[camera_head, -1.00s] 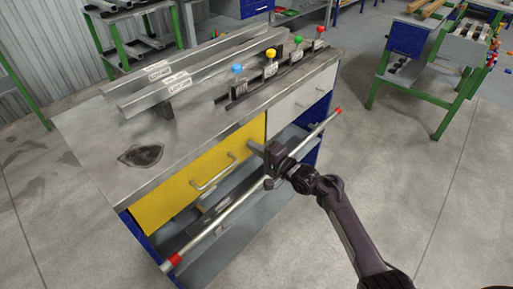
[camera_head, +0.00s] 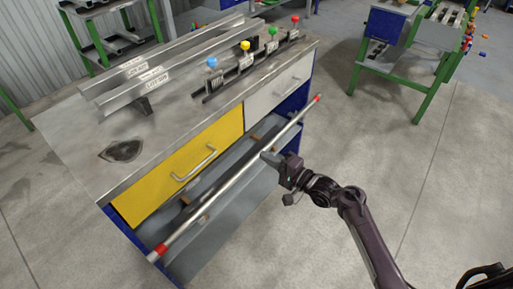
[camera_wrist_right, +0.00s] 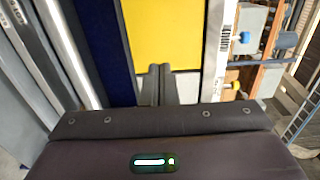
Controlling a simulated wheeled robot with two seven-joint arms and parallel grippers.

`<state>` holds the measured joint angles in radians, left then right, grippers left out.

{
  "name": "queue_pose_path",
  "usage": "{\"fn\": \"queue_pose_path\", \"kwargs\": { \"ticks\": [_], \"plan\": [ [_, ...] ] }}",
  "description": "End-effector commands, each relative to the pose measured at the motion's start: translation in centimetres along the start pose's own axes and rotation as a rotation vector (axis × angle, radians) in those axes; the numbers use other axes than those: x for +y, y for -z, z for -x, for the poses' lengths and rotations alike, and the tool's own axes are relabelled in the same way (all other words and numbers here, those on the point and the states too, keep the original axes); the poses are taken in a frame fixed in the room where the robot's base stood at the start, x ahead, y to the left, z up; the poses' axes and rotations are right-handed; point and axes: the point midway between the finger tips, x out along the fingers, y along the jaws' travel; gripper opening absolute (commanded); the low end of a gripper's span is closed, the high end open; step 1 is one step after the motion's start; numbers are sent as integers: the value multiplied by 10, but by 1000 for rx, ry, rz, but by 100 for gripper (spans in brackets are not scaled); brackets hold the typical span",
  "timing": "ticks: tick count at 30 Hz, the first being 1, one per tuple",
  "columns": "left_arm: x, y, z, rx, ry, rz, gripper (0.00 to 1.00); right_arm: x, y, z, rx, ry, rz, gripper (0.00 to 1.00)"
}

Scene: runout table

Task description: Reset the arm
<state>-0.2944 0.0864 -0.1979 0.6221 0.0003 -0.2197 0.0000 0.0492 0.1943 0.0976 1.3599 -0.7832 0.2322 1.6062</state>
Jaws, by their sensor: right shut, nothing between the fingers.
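My right arm comes in from the lower right of the head view. Its gripper (camera_head: 268,157) is shut and empty, with its fingertips close to a long silver rod with red ends (camera_head: 222,185); whether they touch it I cannot tell. In the right wrist view the two fingers (camera_wrist_right: 160,82) are together, in front of the yellow drawer (camera_wrist_right: 160,40). My left gripper is not in view.
The workbench (camera_head: 75,125) has a yellow drawer (camera_head: 185,165) and a grey one (camera_head: 280,85). On top are metal rails (camera_head: 170,65) and a row of coloured knobs (camera_head: 245,46). Floor (camera_head: 420,160) right of my arm is clear; a green-legged stand (camera_head: 425,100) is farther back.

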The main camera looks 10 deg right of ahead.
Motion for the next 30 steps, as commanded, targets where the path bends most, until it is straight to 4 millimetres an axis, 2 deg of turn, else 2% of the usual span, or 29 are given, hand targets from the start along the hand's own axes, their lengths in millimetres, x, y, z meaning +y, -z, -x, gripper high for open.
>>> {"fn": "queue_pose_path", "kwargs": {
  "ticks": [8,11,14,17,18,20,21,24,26,30],
  "plan": [
    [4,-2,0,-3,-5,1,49,2,-1,4,2,-5,3,0],
    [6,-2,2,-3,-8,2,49,24,-2,8,21,-51,31,0],
    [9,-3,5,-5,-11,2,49,73,-9,20,54,-158,102,0],
    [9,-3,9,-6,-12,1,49,140,-24,43,72,-319,213,0],
    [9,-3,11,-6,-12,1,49,168,-31,56,71,-392,260,0],
    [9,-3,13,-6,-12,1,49,207,-44,78,54,-498,332,0],
    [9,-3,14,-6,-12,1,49,231,-54,93,37,-568,379,0],
    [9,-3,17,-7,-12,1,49,288,-83,138,-34,-739,492,0],
    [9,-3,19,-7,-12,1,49,317,-101,169,-92,-839,558,0],
    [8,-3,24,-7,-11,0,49,374,-149,248,-276,-1051,701,0]
  ]
}}
